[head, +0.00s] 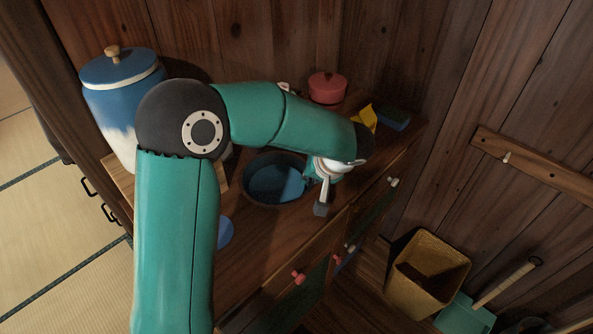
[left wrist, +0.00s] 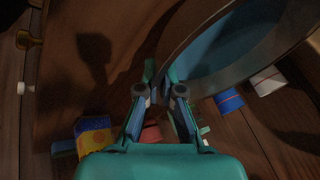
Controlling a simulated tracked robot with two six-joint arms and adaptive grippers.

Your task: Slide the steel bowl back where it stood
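The steel bowl (head: 247,187) stands on the wooden cabinet top, dark-rimmed with a bluish inside. In the left wrist view its curved wall and rim (left wrist: 190,38) fill the upper right. My left gripper (head: 314,196) is at the bowl's right edge in the head view, fingers pointing down and apart. In the left wrist view the gripper (left wrist: 159,88) has its fingers spread around the near end of the rim. Whether either finger touches the wall is unclear. My left arm hides part of the cabinet top. My right gripper is not in view.
A blue-and-white lidded jar (head: 108,95) stands left on a wooden board. A red lidded pot (head: 327,88), a yellow item (head: 364,118) and a dark blue block (head: 393,119) sit behind the gripper. A blue disc (head: 225,232) lies in front. A bin (head: 428,270) stands on the floor right.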

